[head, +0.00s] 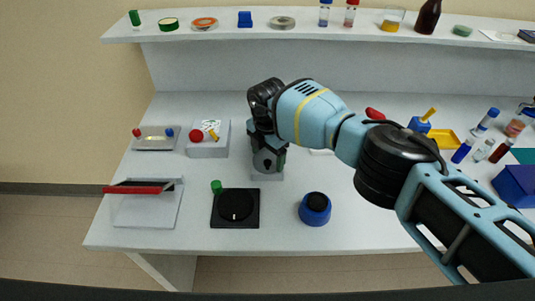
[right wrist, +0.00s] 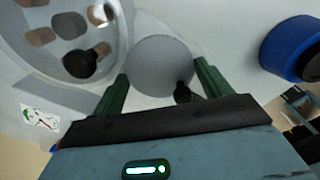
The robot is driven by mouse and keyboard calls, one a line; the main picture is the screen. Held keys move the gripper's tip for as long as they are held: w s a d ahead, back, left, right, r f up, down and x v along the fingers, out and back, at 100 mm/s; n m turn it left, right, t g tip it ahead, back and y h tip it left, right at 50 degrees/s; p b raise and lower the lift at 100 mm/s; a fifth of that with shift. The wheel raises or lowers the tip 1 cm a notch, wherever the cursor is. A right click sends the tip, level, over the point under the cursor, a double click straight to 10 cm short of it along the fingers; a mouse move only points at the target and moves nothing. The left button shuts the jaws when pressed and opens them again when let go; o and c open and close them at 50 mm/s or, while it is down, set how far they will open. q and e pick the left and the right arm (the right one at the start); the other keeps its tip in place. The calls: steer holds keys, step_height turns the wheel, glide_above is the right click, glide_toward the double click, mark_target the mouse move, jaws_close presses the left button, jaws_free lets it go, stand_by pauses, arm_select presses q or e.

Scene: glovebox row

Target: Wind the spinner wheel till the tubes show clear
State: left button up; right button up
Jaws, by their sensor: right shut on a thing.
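The spinner (head: 268,176) stands mid-table as a pale grey block, mostly covered by my right gripper (head: 268,155) from above. In the right wrist view, the two green fingers of the right gripper (right wrist: 162,85) are shut on the sides of a round grey wheel (right wrist: 158,62). A small dark knob (right wrist: 183,93) sits at its edge by the right finger. A round bowl (right wrist: 70,35) with several brownish openings and a dark knob lies to the upper left; I cannot tell whether its tubes look clear. My left gripper is not in view.
A black dial plate (head: 235,221) and a blue round pot (head: 315,209) stand in front of the spinner. A grey box (head: 207,149) stands left of it. Tubes and a blue block (head: 516,185) are at the right.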

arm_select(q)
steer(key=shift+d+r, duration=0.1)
arm_select(e)
steer(key=o, duration=1)
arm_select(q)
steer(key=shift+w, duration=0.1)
arm_select(e)
steer(key=shift+r, duration=0.1)
step_height(320, 180, up, 8)
steer(key=shift+f+p, duration=0.2)
steer(key=shift+p, duration=0.3)
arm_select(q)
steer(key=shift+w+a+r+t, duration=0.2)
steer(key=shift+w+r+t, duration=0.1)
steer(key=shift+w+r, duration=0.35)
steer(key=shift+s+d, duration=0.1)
